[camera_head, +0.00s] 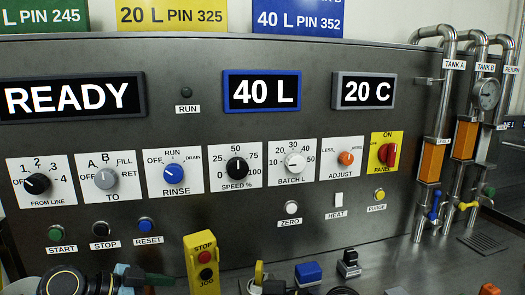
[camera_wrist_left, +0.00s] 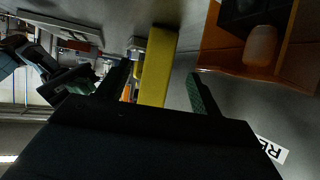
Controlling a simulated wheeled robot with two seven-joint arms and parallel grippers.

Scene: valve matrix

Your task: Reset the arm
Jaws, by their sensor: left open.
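My left gripper (camera_head: 140,276) is at the bottom left of the head view, low in front of the panel and left of the yellow STOP/JOG box (camera_head: 198,262). In the left wrist view its two green-padded fingers (camera_wrist_left: 158,70) are apart. A yellow bar-like thing (camera_wrist_left: 156,68) shows beyond and between them; I cannot tell whether it touches them. I see nothing held. My right gripper is not in view.
The grey control panel (camera_head: 300,215) carries knobs, buttons and displays reading READY, 40 L and 20 C. A blue block (camera_head: 308,272) and a black item (camera_head: 348,263) are at the bottom. Pipes with valves (camera_head: 435,205) stand at right. An orange open box (camera_wrist_left: 245,70) shows in the wrist view.

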